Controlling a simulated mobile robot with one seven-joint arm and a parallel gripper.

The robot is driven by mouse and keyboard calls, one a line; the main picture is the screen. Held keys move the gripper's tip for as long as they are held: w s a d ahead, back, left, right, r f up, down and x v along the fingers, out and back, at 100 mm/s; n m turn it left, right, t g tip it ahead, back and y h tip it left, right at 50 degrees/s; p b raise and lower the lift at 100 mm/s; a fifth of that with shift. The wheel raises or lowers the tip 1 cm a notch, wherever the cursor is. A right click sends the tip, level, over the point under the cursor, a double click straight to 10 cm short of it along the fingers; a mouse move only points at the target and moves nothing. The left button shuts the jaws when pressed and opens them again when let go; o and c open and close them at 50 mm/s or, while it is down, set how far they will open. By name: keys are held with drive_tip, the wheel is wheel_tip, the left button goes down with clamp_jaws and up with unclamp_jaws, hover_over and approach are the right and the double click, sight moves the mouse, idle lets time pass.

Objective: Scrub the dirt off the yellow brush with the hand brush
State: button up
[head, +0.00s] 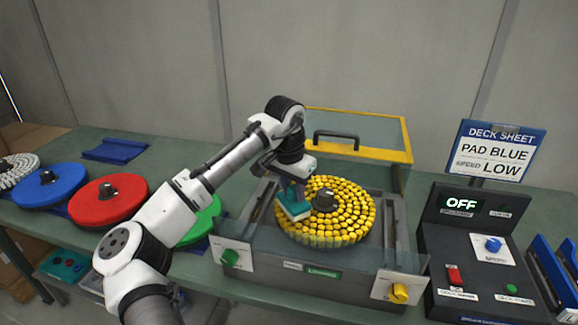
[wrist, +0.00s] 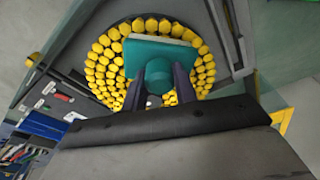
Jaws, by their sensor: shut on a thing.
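The yellow brush (head: 357,213) is a round disc of yellow bristle tufts with a dark hub, lying in the open grey washing box. It also shows in the wrist view (wrist: 203,72). My gripper (head: 292,189) is shut on the teal hand brush (head: 294,208), whose block (wrist: 160,53) shows between the fingers in the wrist view. The hand brush is over the left part of the yellow brush, its pale bristle edge at the tufts. I cannot tell whether they touch. No clear dirt patch shows; the hand brush hides some tufts.
The box (head: 350,272) has a raised clear lid with a yellow frame (head: 360,150), a green knob and a yellow knob. A control panel (head: 470,240) reading OFF stands right, under a sign. Red (head: 108,200), blue (head: 48,188) and green (head: 205,222) discs lie left.

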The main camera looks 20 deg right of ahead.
drive_tip(key=shift+s+d+r, duration=0.15)
drive_tip(key=shift+s+r, duration=0.1)
drive_tip(key=shift+r, duration=0.6)
drive_tip(key=shift+w+r, duration=0.15)
drive_tip(key=shift+r, duration=1.85)
